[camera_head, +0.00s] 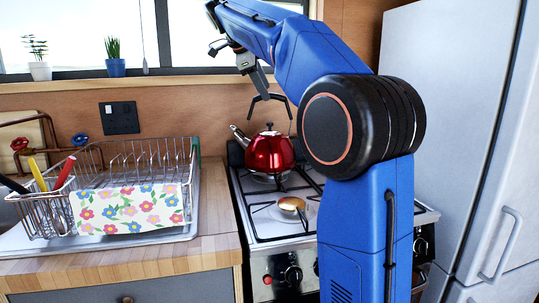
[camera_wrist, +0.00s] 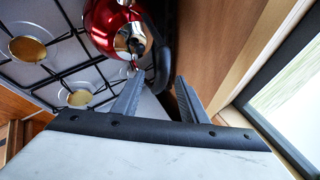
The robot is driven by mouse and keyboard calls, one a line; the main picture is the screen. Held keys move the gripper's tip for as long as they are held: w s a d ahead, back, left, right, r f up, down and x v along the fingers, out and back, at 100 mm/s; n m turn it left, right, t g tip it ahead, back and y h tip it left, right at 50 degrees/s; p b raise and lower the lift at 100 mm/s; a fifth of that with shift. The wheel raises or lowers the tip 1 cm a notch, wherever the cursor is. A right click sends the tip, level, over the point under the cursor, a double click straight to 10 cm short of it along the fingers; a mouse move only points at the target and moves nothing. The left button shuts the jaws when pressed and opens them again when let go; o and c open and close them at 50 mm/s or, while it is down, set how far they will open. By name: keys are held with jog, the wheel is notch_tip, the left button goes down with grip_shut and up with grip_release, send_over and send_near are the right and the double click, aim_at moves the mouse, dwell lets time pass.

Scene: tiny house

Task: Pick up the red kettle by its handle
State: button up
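The red kettle (camera_head: 269,153) stands upright on a back burner of the stove, its spout to the left. Its black handle (camera_head: 271,97) arches above the lid. My gripper (camera_head: 262,84) is above the kettle, with its fingers pointing down at the top of the handle. In the wrist view, my gripper (camera_wrist: 157,80) is open, with two grey fingers apart. The red kettle (camera_wrist: 108,25) shows at the top, partly cut off. Its black handle (camera_wrist: 163,62) appears in the gap between the fingertips. Contact cannot be told.
The white stove (camera_head: 270,222) has a bare front burner (camera_head: 291,203). A wire dish rack (camera_head: 130,155) with a flowered cloth stands on the wooden counter to the left. A wall and window sill (camera_head: 60,85) are close behind my gripper. A fridge (camera_head: 450,120) stands right.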

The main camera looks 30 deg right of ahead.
jog(key=shift+x, duration=4.7)
grip_shut()
